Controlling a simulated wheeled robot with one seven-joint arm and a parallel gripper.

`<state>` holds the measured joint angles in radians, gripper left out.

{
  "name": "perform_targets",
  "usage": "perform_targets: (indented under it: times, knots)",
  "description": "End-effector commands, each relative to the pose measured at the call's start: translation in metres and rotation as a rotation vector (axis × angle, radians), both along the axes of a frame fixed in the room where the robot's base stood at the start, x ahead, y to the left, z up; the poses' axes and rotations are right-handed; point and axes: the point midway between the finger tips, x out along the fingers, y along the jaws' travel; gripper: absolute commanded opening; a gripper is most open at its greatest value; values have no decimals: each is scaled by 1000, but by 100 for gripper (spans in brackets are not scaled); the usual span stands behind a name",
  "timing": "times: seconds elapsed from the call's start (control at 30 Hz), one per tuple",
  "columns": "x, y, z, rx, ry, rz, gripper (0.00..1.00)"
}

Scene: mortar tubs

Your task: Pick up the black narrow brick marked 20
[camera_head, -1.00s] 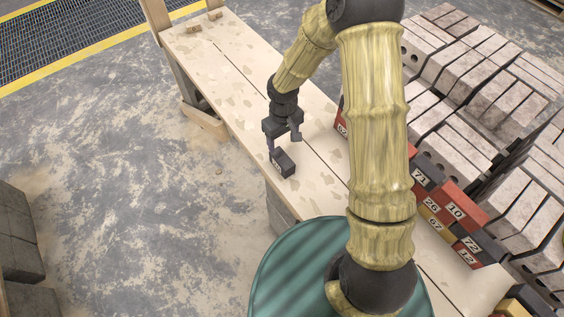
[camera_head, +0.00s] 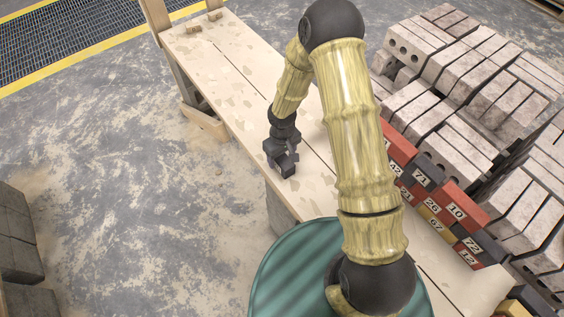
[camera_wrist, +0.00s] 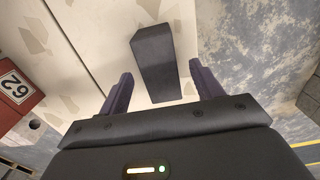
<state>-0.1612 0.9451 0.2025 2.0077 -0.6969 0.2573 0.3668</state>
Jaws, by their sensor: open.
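A black narrow brick (camera_head: 287,168) stands on the pale wooden plank. In the wrist view the black brick (camera_wrist: 154,62) shows as a plain dark block, with no number visible. My gripper (camera_head: 281,158) is over the brick and hides much of it in the head view. In the wrist view my gripper (camera_wrist: 161,72) is open, with one finger on each side of the brick and a gap visible at both sides. The fingers are not closed on it. How far down they reach cannot be told.
The plank (camera_head: 240,92) is bare around the brick. Numbered red, black and yellow bricks are stacked at the right, including a black one marked 71 (camera_head: 424,174). Grey blocks (camera_head: 440,60) lie behind.

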Motion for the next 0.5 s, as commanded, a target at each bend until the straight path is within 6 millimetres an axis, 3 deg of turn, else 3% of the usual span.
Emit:
perform_targets:
  times: [0.17, 0.5]
  knots:
    - [0, 0, -22, 0, 0, 0, 65]
    - [0, 2, -24, 1, -1, 2, 65]
